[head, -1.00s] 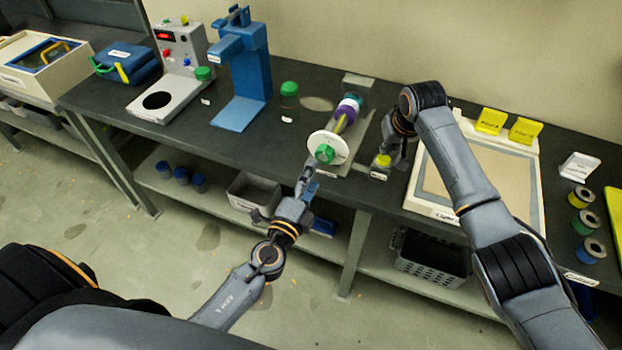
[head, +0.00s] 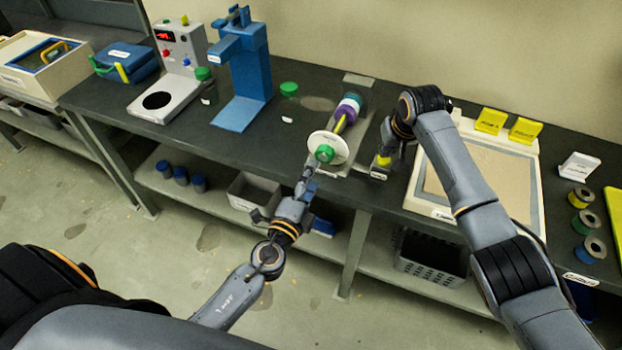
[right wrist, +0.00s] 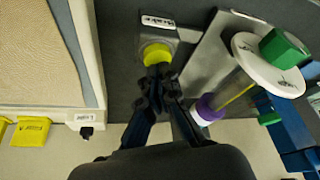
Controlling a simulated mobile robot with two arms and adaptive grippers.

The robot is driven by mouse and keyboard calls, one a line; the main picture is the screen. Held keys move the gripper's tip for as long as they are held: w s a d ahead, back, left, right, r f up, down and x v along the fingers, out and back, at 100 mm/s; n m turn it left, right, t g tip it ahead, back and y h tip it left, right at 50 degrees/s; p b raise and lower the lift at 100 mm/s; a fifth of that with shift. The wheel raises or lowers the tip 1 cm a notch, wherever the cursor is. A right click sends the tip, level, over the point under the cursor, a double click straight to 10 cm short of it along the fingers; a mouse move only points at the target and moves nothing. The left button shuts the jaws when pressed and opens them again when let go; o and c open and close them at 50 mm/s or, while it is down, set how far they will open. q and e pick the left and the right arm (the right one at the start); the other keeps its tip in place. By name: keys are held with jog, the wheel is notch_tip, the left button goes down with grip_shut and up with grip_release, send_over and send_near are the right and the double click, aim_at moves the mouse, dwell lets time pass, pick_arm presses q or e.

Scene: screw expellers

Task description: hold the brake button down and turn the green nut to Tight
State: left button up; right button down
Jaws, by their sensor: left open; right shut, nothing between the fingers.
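The green nut (head: 324,154) sits at the centre of a white disc (head: 339,143) on the front end of the expeller; it also shows in the right wrist view (right wrist: 284,47). The yellow brake button (head: 383,161) is on a small grey base right of the expeller, with a "Brake" label (right wrist: 160,20). My right gripper (right wrist: 157,72) is shut and empty, its tips at the button's near edge (right wrist: 156,53); I cannot tell whether it is pressed. My left gripper (head: 309,174) is open, just below and in front of the nut, apparently not around it.
A purple and teal barrel (head: 346,110) lies behind the disc. A green-capped jar (head: 289,90) and blue stand (head: 242,80) are to the left. A framed light tray (head: 428,205) is beside my right arm. A grey bin (head: 252,190) is on the shelf below.

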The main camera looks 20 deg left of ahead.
aim_at(323, 158)
dwell(1.1)
pick_arm(q)
jog(key=shift+w, duration=2.25)
jog(key=shift+w, duration=1.85)
jog(key=shift+s, duration=0.2)
